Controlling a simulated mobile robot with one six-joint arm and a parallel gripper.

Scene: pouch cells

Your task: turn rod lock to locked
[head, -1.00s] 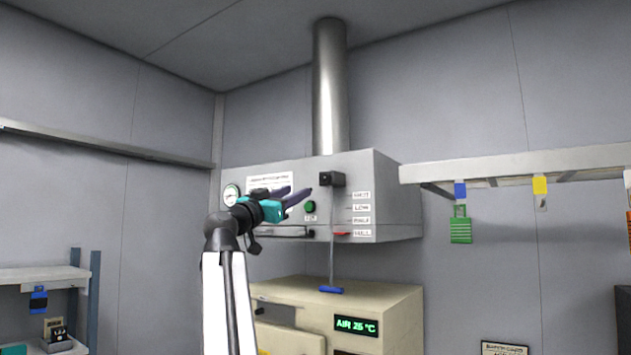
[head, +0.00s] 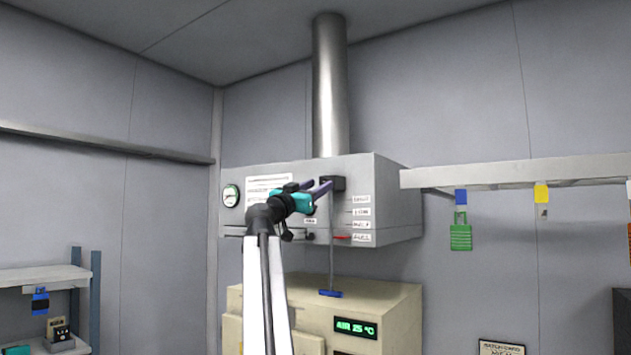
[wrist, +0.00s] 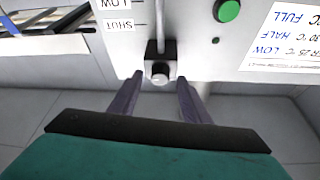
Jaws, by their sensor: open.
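The rod lock is a small black block (head: 340,184) at the top of a thin vertical rod (head: 332,245) on the front of the grey hood. My gripper (head: 319,185) is open and empty at the hood front, just left of the block. In the wrist view, the purple fingertips (wrist: 160,79) stand either side of the knob, seemingly with gaps; contact cannot be told. The knob's setting is not readable.
The hood (head: 395,200) carries a gauge (head: 231,195), labels, a green button (wrist: 228,11) and a red pointer (head: 341,238). The rod ends in a blue handle (head: 330,293) above the beige oven (head: 390,300).

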